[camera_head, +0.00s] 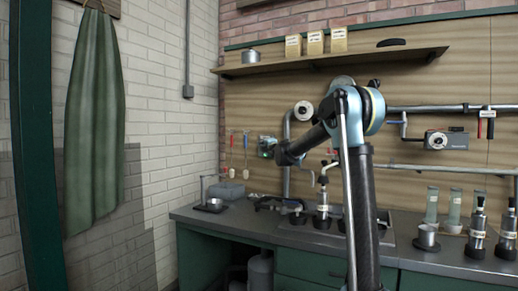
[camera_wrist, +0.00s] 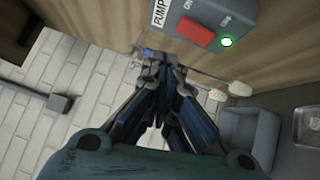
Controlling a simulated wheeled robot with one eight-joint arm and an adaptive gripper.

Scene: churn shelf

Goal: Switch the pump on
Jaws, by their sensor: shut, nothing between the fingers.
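The pump switch box (camera_wrist: 212,12) is a grey box on the wooden wall panel, at the top of the wrist view. It bears a PUMP label (camera_wrist: 159,13), a red rocker switch (camera_wrist: 195,32) and a small lamp (camera_wrist: 227,42) that glows green. The rocker's exact tilt is hard to tell. My gripper (camera_wrist: 152,60) is shut and empty, its tips just below and left of the box, apart from the rocker in the picture. In the head view a green glow (camera_head: 266,153) shows at the box, left of my wrist, which partly hides it.
Brushes (camera_head: 231,172) hang on the panel below the box. A grey bin (camera_head: 226,190) and a small pan (camera_head: 213,205) stand on the counter (camera_head: 225,222). A shelf (camera_head: 350,59) runs above. A green cloth (camera_head: 95,120) hangs left.

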